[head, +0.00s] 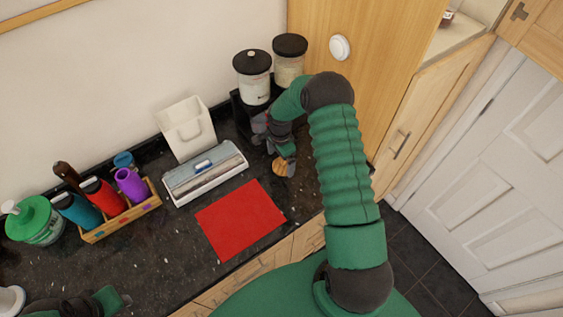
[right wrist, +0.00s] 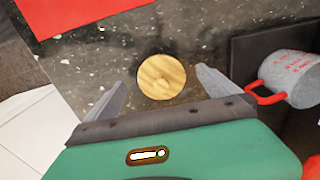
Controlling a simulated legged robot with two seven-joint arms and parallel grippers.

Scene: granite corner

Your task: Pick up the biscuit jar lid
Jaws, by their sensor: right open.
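A round wooden lid (head: 280,167) with a small knob lies on the dark granite counter, partly covered by my right gripper (head: 285,157) in the head view. In the right wrist view the lid (right wrist: 161,73) shows whole, centred between and just beyond the spread fingers of my right gripper (right wrist: 162,84). Those fingers are open and empty, and the lid seems apart from them. Part of my left arm with its gripper (head: 112,300) shows at the lower left edge of the head view; its fingers are not clear.
A grey mug (right wrist: 289,78) with a red handle stands close right of the lid in the wrist view. Two black-lidded jars (head: 253,87) stand behind. A red mat (head: 240,218), a silver-white box (head: 206,175) and a wooden bottle caddy (head: 122,217) lie to the left.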

